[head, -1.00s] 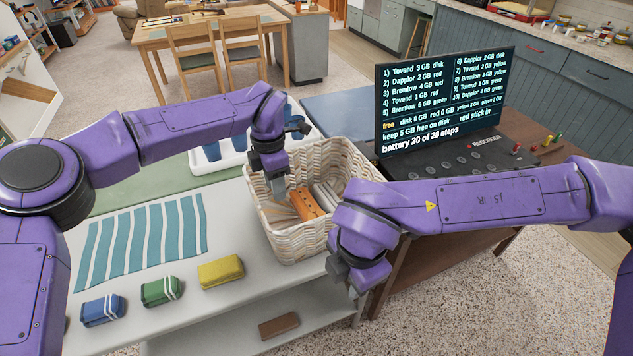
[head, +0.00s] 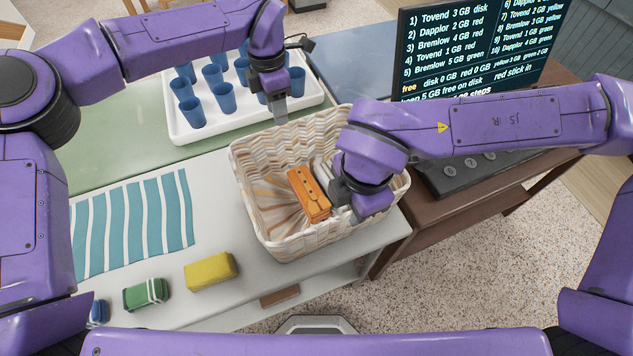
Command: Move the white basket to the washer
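The white basket (head: 262,215) is woven and stands upright on the light table. An orange block-like item (head: 308,194) and pale rolled items (head: 322,172) lie in it. My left gripper (head: 278,112) points down just behind the basket's back rim, near the cup tray; I cannot tell whether it touches the rim. My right gripper (head: 345,200) is over the basket's right part and hides some of its right side. The finger gap of both grippers is unclear. I see no washer in this view.
A white tray (head: 190,133) of blue cups stands behind the basket. A screen (head: 470,50) and black recorder (head: 450,180) stand on the brown table at right.

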